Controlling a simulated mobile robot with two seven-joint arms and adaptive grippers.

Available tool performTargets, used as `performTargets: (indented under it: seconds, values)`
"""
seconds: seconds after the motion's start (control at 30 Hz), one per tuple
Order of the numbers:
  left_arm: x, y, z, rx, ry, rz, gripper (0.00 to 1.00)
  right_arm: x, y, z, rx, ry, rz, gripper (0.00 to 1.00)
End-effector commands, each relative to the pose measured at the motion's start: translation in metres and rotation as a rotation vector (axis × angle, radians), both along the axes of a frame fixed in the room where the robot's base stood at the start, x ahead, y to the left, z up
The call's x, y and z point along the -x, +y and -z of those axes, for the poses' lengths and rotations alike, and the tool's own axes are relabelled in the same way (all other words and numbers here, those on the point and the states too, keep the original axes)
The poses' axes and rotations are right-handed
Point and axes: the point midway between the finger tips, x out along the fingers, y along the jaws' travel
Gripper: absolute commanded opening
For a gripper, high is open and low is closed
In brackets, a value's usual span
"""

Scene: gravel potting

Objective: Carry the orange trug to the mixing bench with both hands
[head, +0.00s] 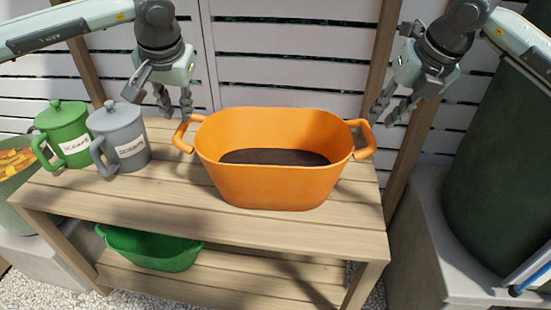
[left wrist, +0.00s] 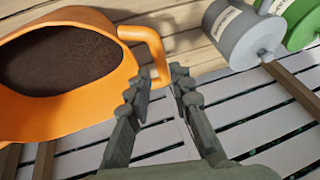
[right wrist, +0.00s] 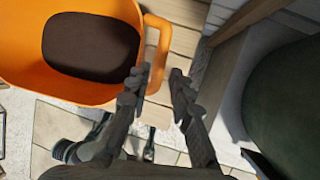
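The orange trug (head: 270,188) stands upright on the wooden slatted bench, with dark soil (head: 275,157) inside and a loop handle at each end. My left gripper (head: 175,112) is open and empty, just above and behind the left handle (head: 181,134). In the left wrist view its fingers (left wrist: 160,78) are apart, beside the handle (left wrist: 150,40). My right gripper (head: 389,116) is open and empty, just above the right handle (head: 366,138). In the right wrist view its fingers (right wrist: 160,75) are apart, with the handle (right wrist: 161,45) ahead. No mixing bench can be clearly identified.
A green canister (head: 63,135) and a grey canister (head: 121,138), both labelled scraps, stand left of the trug. A green trug (head: 150,248) sits on the lower shelf (head: 270,278). A dark green barrel (head: 505,165) stands right. Bare bench top (head: 150,195) lies front left.

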Motion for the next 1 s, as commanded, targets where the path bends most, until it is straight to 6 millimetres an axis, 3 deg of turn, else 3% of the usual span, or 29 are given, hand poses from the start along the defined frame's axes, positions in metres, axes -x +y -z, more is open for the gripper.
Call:
performTargets:
  seconds: [0.17,0.63,1.0]
  values:
    - [-0.003,0.001,0.007,0.000,0.002,-0.001,0.21,-0.003,0.001,0.007,0.000,0.002,0.001,0.21]
    - [-0.027,0.013,0.064,0.002,0.002,-0.002,0.21,-0.027,0.012,0.065,-0.001,0.002,0.000,0.21]
    - [-0.031,0.014,0.071,0.001,0.000,-0.001,0.21,-0.030,0.013,0.071,0.000,0.000,0.001,0.21]
